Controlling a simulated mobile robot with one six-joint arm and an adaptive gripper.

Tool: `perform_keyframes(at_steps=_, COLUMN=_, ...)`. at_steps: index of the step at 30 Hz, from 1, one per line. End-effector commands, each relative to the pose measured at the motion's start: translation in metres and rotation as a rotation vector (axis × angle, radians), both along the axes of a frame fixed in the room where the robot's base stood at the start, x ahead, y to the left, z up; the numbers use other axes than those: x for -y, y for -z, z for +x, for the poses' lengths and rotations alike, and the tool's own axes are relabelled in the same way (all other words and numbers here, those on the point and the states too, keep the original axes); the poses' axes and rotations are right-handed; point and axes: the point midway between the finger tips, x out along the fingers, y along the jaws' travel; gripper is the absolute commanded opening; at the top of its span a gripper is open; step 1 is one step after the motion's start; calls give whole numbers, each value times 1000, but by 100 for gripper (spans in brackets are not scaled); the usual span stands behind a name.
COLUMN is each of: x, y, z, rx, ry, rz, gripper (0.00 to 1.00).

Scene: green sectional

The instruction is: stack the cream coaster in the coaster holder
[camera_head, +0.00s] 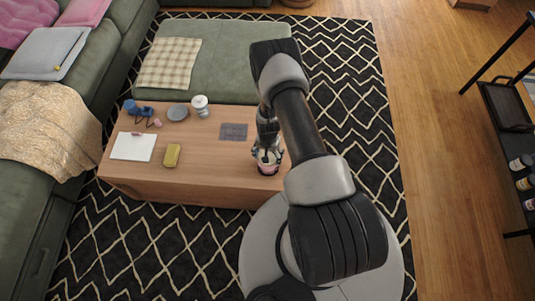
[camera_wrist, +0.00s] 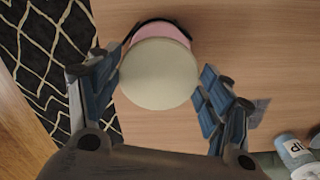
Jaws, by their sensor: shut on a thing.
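The cream coaster (camera_wrist: 155,76) is a round pale disc between the fingers of my gripper (camera_wrist: 158,82) in the wrist view. My gripper is shut on it. The coaster holder (camera_wrist: 133,30) shows behind it as a dark curved rim, with a pink round coaster (camera_wrist: 165,31) inside it. The cream coaster overlaps the holder in this view and hides most of it; I cannot tell whether they touch. In the head view my gripper (camera_head: 267,153) is just above the holder (camera_head: 268,171) near the table's front right edge.
The wooden table (camera_head: 210,178) also bears a dark grey mat (camera_head: 233,132), a yellow case (camera_head: 172,155), a white sheet (camera_head: 133,146), a grey plate (camera_head: 178,113) and a white jar (camera_head: 200,106). A green sofa (camera_head: 60,215) stands left. The wood between case and holder is bare.

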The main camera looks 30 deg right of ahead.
Motion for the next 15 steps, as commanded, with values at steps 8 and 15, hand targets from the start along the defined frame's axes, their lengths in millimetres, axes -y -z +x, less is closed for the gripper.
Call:
perform_keyframes(at_steps=8, x=0, y=26, z=0, rx=0, ry=0, rz=0, gripper=46)
perform_keyframes(at_steps=15, x=0, y=43, z=0, rx=1, ry=-1, rz=-1, gripper=47)
